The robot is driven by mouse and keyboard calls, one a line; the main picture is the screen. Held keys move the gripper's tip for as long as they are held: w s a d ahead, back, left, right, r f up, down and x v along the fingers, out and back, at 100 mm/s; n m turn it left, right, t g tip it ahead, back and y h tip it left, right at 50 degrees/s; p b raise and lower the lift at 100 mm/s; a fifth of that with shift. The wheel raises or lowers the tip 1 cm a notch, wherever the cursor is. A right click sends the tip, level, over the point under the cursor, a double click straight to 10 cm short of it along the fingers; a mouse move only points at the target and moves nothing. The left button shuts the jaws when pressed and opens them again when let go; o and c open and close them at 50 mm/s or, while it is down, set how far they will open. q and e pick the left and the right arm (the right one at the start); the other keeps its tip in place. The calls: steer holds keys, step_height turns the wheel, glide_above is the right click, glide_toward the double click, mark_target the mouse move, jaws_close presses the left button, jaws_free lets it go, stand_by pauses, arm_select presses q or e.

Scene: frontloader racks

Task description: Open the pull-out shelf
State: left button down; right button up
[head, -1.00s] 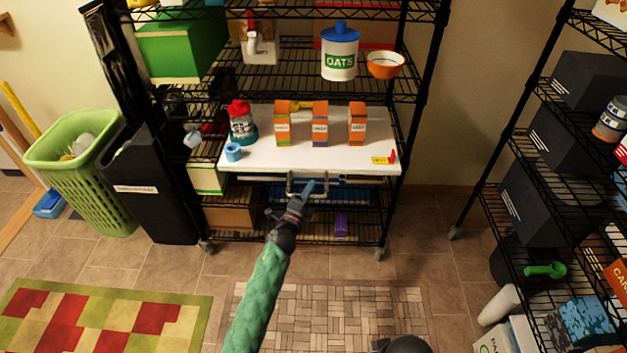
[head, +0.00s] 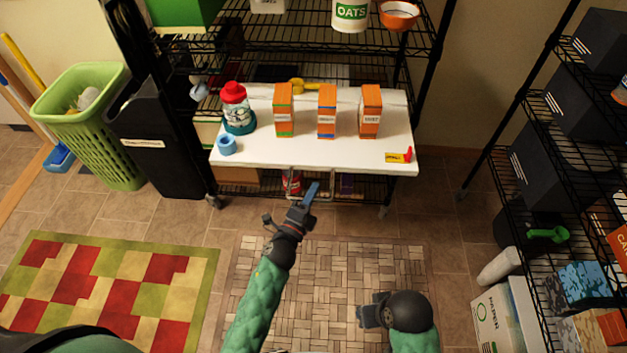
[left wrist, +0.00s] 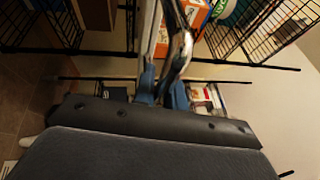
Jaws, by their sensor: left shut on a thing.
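The white pull-out shelf (head: 262,157) stands out from the front of the black wire rack. Its metal bar handle (head: 330,181) hangs under the front edge. My left gripper (head: 306,193) is at the handle, its blue fingertips shut on the bar. In the left wrist view, the blue fingertips of my left gripper (left wrist: 165,95) meet the bright metal bar (left wrist: 152,30). My right gripper (head: 368,312) hangs low over the floor mat, apart from the shelf; its fingers are too dark to read.
On the shelf stand a red-lidded jar (head: 236,108), a blue roll (head: 226,145), orange boxes (head: 327,110) and a yellow-red item (head: 398,156). A black bin (head: 155,140) stands left of the rack; another rack (head: 500,155) stands right. The floor in front is open.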

arm_select(q)
steer(key=shift+s+f, duration=0.1)
steer(key=shift+s, duration=1.1)
arm_select(e)
steer(key=shift+w+a+f, duration=0.15)
steer(key=shift+w+a, duration=0.2)
arm_select(q)
steer(key=c, duration=1.5)
jaws_free()
steer(key=shift+o, duration=0.2)
arm_select(e)
steer(key=shift+w, duration=0.1)
